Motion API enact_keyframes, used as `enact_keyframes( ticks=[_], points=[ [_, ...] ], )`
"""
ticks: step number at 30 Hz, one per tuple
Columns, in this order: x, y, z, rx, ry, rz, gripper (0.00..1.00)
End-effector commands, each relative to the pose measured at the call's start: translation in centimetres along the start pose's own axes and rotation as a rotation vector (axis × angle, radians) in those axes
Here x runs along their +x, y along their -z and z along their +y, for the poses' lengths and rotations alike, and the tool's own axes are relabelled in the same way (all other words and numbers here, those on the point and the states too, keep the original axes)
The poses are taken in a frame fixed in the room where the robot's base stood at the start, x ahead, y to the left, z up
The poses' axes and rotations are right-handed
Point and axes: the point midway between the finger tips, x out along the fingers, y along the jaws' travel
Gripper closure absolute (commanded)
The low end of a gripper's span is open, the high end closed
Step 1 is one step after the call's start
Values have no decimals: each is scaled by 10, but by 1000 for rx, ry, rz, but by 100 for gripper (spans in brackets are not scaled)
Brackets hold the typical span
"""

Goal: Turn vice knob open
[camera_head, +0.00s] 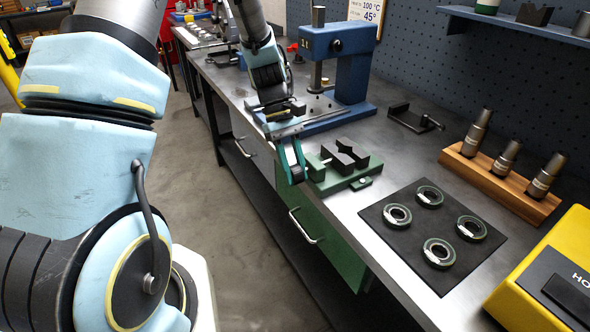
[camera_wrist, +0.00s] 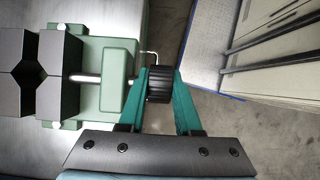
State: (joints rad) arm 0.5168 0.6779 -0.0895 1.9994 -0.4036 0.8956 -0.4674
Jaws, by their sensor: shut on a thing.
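The green vice (camera_head: 345,178) stands near the front edge of the workbench, with dark V-notched jaws (camera_head: 344,156) that have a gap between them. In the wrist view, the vice's green body (camera_wrist: 103,75) shows at the left, with the dark jaws (camera_wrist: 50,70) at the far left. The black ribbed vice knob (camera_wrist: 160,85) sits between the teal fingers of my gripper (camera_wrist: 161,82), which are shut on it. In the head view, my gripper (camera_head: 293,162) is at the left end of the vice, and its fingers hide the knob.
A blue press (camera_head: 340,60) stands behind the vice. A black mat (camera_head: 385,241) with several ring-shaped rotors lies to the right. A wooden block (camera_head: 481,180) with upright tool holders and a yellow box (camera_head: 560,250) stand further right. A black clamp-like part (camera_head: 412,118) lies behind the vice.

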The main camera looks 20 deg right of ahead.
Motion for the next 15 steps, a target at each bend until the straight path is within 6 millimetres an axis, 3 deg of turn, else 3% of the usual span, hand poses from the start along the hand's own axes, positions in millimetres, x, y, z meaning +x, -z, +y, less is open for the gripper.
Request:
enact_keyframes(
  ticks=[4, 15],
  points=[
    [-1, 0, 0, 0, 0, 2, 55],
    [-10, 2, 1, 1, -2, 4, 55]
  ],
)
